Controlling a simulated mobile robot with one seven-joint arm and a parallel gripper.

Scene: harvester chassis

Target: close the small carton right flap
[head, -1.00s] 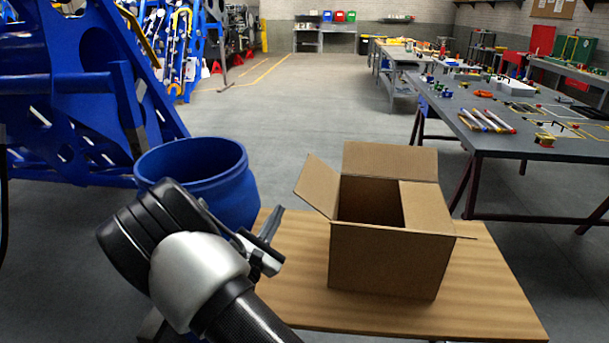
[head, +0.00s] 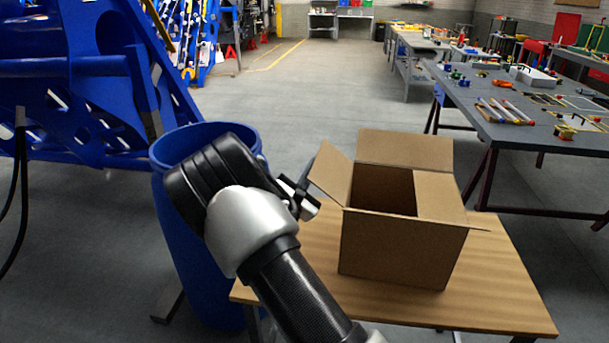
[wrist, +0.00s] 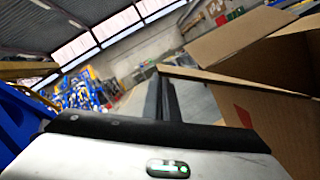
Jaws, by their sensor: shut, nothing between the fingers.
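A small brown carton (head: 395,248) stands on the wooden table. Its left flap (head: 330,174) sticks up and out to the left, and its far flap (head: 405,150) stands up at the back. The right flap (head: 440,194) is folded inward over the right part of the opening. A front flap edge juts out on the right. My gripper (head: 312,190) is shut and empty, just left of the carton beside the left flap; whether it touches the flap I cannot tell. In the wrist view the carton (wrist: 285,120) fills the right side, with a flap (wrist: 235,38) slanting across.
A blue barrel (head: 205,140) stands behind and left of my arm. The wooden table top (head: 500,285) is clear right of the carton. A grey workbench (head: 530,125) with tools stands at the right. Blue machinery (head: 80,90) fills the left.

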